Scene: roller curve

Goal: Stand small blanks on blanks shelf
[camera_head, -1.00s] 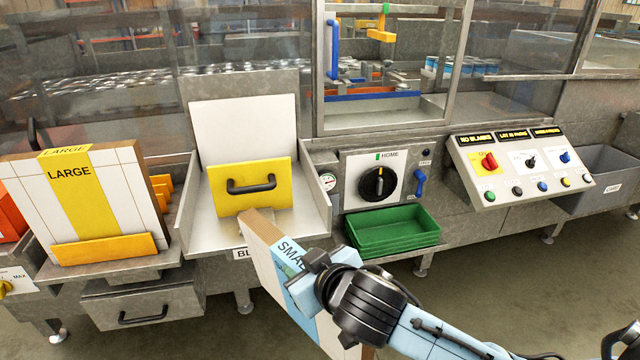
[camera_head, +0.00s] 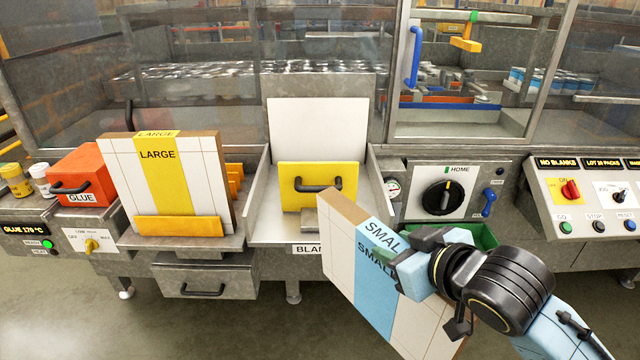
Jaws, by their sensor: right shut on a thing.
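My right gripper (camera_head: 418,262) is shut on the stack of small blanks (camera_head: 345,262), white with a light blue band marked SMALL and a brown edge. It holds the stack by its upper right part, tilted, in front of the machine. The blanks shelf (camera_head: 272,228) is a grey metal tray with side walls, its front label partly hidden by the stack. A yellow plate with a black handle (camera_head: 318,186) stands on the shelf before a white back panel (camera_head: 318,130). The stack's upper left corner overlaps the shelf's front right in the picture. My left gripper is not in view.
A stack of large blanks (camera_head: 195,180) stands in a holder left of the shelf. An orange glue box (camera_head: 82,175) is further left. A green tray (camera_head: 485,236) is partly hidden behind my right gripper. A dial panel (camera_head: 455,190) and control console (camera_head: 590,205) stand right.

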